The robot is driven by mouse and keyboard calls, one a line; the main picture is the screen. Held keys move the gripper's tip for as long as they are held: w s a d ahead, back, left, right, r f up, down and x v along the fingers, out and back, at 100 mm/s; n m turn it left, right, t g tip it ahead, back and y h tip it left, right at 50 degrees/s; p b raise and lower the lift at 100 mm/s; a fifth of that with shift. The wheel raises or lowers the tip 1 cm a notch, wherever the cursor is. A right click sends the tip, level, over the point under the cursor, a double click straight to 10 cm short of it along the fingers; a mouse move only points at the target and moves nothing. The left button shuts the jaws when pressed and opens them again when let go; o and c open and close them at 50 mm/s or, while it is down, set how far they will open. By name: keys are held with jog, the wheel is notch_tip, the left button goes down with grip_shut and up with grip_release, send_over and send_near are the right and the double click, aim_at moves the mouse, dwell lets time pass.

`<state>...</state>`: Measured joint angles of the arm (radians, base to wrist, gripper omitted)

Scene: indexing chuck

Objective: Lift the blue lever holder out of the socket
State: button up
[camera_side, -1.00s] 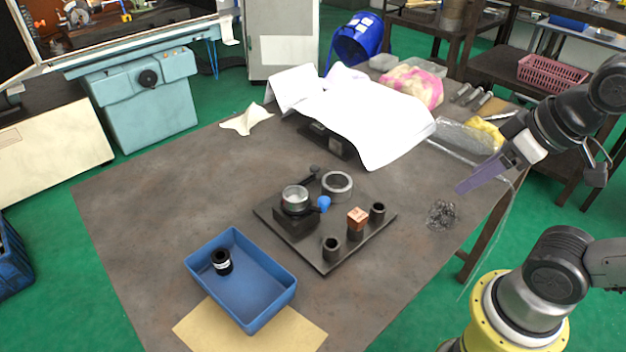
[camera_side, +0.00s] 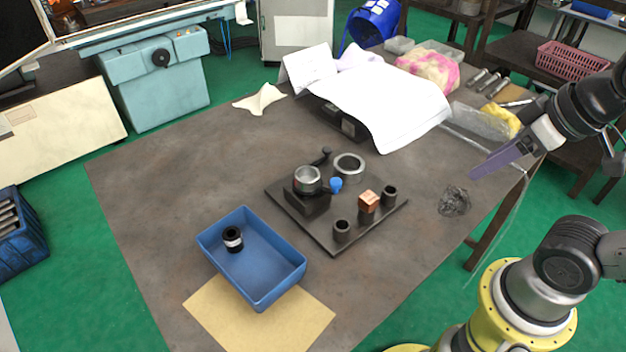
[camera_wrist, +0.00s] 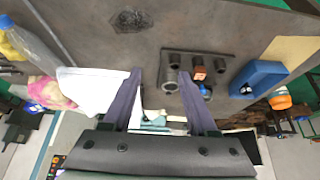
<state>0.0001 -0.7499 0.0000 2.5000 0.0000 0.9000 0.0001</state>
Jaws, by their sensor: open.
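The small blue lever holder (camera_side: 336,185) is on the dark base plate (camera_side: 330,236), just right of the round metal chuck (camera_side: 307,180) on its black block. Whether it sits in a socket is too small to tell. In the wrist view the blue holder (camera_wrist: 205,90) shows only as a small patch just beyond my right-hand finger. My gripper (camera_side: 472,177) is at the right of the side view, above the table and well clear of the plate. Its purple fingers are apart and empty in the wrist view (camera_wrist: 160,72).
A metal ring (camera_side: 349,166), a copper-coloured block (camera_side: 368,200) and dark cylinders (camera_side: 342,231) stand on the plate. A blue tray (camera_side: 272,288) holds a black cylinder (camera_side: 232,239). Wire mesh (camera_side: 454,201) lies near my gripper.

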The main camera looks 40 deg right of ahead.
dwell(0.4)
jog(key=o, duration=0.6)
